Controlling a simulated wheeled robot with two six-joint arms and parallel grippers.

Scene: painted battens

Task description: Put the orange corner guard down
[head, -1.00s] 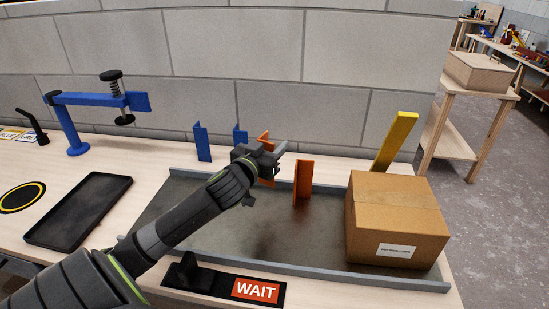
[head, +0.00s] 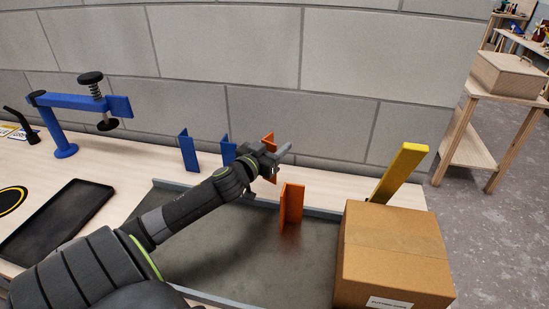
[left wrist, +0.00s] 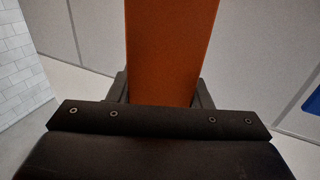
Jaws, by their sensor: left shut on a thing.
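My left gripper (head: 267,161) is shut on an orange corner guard (head: 268,137), with parts of the guard showing above and below the fingers. In the left wrist view the guard (left wrist: 170,50) fills the middle, between the fingers. In the head view the gripper hides the guard's middle, and I cannot tell whether its foot touches anything. A second orange corner guard (head: 291,206) stands upright on the grey tray, in front and to the right of my gripper. My right gripper is not in view.
Two blue corner guards (head: 188,151) (head: 228,149) stand left of my gripper near the wall. A cardboard box (head: 392,255) sits at right, with a leaning yellow batten (head: 400,170) behind it. A blue clamp stand (head: 62,125) and black tray (head: 58,220) are at left. The grey tray (head: 240,255) has bare room.

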